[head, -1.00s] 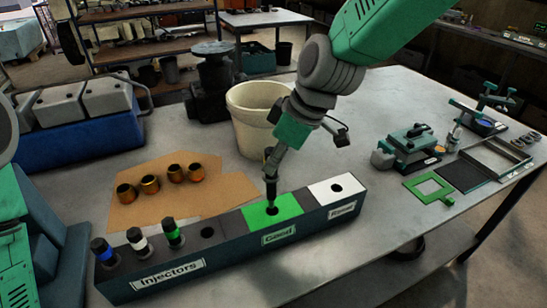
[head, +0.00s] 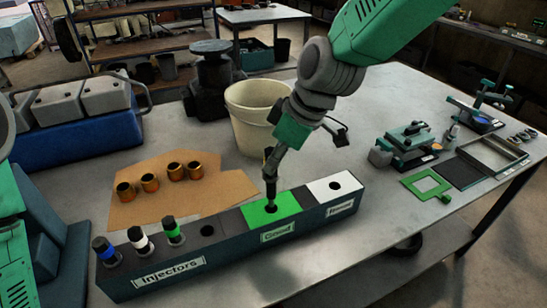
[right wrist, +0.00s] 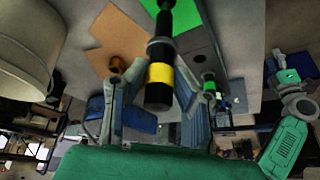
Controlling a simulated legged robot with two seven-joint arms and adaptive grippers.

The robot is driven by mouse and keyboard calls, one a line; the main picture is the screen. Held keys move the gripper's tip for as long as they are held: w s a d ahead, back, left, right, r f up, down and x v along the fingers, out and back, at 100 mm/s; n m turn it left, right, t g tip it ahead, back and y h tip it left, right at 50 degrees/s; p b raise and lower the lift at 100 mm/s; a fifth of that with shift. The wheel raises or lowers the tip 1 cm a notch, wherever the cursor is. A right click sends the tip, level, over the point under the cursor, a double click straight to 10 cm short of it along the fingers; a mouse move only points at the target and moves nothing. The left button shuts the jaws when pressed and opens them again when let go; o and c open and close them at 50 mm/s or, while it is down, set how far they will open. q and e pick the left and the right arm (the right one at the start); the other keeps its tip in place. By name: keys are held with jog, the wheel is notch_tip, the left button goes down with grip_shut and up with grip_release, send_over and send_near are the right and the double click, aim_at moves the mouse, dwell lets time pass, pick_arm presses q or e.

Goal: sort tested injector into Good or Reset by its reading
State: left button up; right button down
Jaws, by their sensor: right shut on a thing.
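The injector block (head: 299,239) stands on the table, with an "Injectors" label at left, a green Good section (head: 289,204) and a white Reset section (head: 327,190). My right gripper (head: 270,160) is shut on a dark injector (head: 271,189), upright over the green section with its lower end at the Good hole. How deep it sits is unclear. In the right wrist view this injector (right wrist: 160,75) shows a yellow band. Three other injectors, banded blue (head: 105,251), white (head: 139,240) and green (head: 173,231), stand in the left holes. My left arm shows at the left edge, its fingers unclear.
A cream bucket (head: 257,117) stands close behind my right gripper. Fixtures and a green frame (head: 428,186) are at right. The table right of the block is clear.

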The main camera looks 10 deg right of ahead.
aim_at(274, 175)
jog(key=shift+f, duration=0.15)
jog(key=shift+f+b, duration=0.75)
jog(key=shift+f, duration=0.85)
jog(key=shift+p, duration=0.3)
jog(key=shift+f, duration=0.1)
jog(key=shift+f+b, duration=0.8)
jog(key=shift+f, duration=0.85)
jog(key=shift+p, duration=0.3)
jog(key=shift+f, duration=0.1)
